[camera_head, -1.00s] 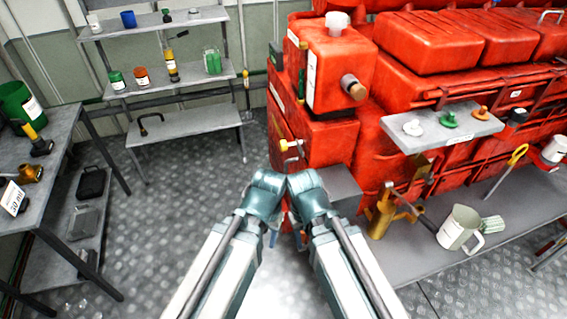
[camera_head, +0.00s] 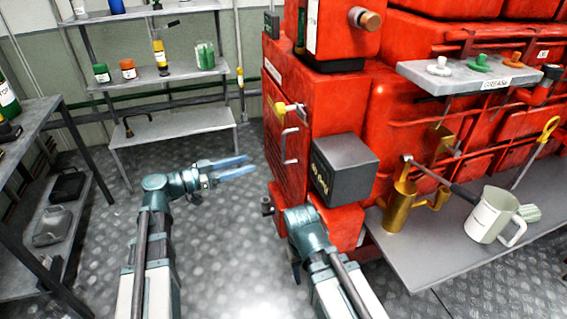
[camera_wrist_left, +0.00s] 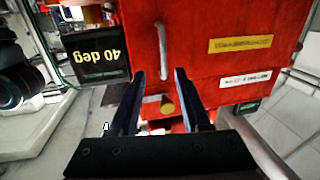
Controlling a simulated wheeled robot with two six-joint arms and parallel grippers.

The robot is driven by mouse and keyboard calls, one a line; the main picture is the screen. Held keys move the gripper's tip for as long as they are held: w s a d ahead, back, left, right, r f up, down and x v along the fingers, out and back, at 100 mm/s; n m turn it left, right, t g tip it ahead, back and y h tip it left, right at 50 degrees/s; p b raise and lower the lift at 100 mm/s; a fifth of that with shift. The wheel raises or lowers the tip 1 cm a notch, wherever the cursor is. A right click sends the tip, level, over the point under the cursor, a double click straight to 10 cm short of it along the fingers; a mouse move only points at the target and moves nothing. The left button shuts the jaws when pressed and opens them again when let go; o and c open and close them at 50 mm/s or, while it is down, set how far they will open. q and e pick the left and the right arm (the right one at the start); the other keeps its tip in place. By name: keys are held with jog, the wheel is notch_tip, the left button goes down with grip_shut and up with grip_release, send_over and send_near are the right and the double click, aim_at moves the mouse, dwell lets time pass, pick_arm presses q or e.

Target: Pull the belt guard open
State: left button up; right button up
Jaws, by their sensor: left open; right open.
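The belt guard (camera_head: 282,163) is a red slatted panel on the left end of the red engine; it looks closed. A pale vertical bar handle (camera_head: 290,146) is on it, with a yellow knob (camera_head: 281,108) above. My left gripper (camera_head: 247,166) is open and empty, left of the guard and apart from it, fingers pointing right. In the left wrist view the handle (camera_wrist_left: 162,50) and yellow knob (camera_wrist_left: 167,106) lie ahead, near the line between the open fingers (camera_wrist_left: 160,77). My right gripper (camera_head: 296,272) points down by the engine's lower front; its fingertips are mostly hidden.
A dark grey box (camera_head: 345,168) labelled 40 deg juts from the engine right of the handle. A grey bench (camera_head: 420,255) with a jug (camera_head: 492,215) stands at right. Shelves (camera_head: 175,130) stand behind left. The floor (camera_head: 215,230) left of the guard is clear.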

aim_at(284, 162)
pick_arm(q)
jog(key=x, duration=1.3)
jog(key=shift+w+r, duration=0.3)
jog(key=shift+w, duration=0.05)
jog(key=shift+c, duration=0.2)
grip_shut()
dwell(0.9)
